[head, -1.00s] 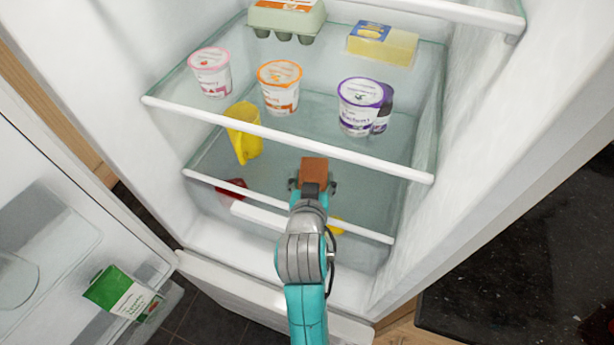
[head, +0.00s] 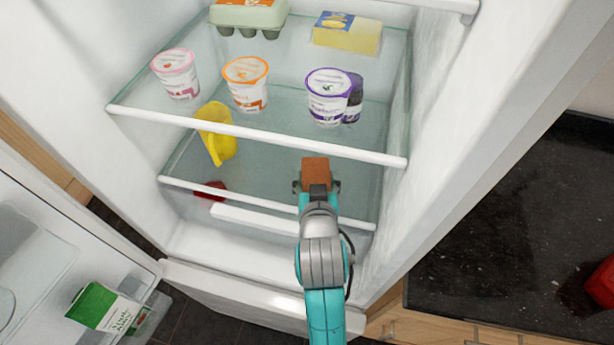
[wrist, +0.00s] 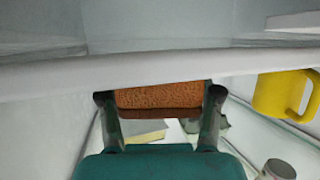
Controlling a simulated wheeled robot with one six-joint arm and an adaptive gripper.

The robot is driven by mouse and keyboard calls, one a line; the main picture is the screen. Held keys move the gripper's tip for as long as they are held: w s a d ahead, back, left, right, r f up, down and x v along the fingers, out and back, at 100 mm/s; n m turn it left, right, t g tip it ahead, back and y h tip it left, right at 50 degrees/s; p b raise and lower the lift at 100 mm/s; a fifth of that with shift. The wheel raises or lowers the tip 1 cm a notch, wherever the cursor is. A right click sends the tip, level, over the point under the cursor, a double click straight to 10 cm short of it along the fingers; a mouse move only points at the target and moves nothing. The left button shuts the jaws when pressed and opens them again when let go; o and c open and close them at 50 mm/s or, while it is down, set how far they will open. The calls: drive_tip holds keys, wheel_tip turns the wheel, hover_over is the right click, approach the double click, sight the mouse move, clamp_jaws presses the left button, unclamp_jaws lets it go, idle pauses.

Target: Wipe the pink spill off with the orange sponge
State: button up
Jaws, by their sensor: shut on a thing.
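My gripper (head: 317,186) is inside the open fridge, in front of the lower glass shelf (head: 275,165). It is shut on the orange sponge (head: 315,170), a brownish-orange block held at the fingertips. In the wrist view the sponge (wrist: 160,96) sits between the two fingers, with a white shelf edge (wrist: 60,75) crossing just above it in the picture. I cannot tell whether the sponge touches the shelf. No pink spill can be made out in either current view; the sponge and arm hide part of the shelf area.
On the upper shelf are pink (head: 176,76), orange (head: 247,85) and purple (head: 328,98) tubs, an egg carton (head: 248,17) and a butter block (head: 345,35). A red thing (head: 211,190) lies lower left. The open door holds a green-white carton (head: 103,308).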

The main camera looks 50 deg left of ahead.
drive_tip(key=shift+w+d, duration=0.5)
drive_tip(key=shift+d, duration=0.3)
drive_tip(key=shift+w+d, duration=0.5)
drive_tip(key=shift+d, duration=0.3)
drive_tip(key=shift+r, duration=0.2)
drive_tip(key=shift+r, duration=1.35)
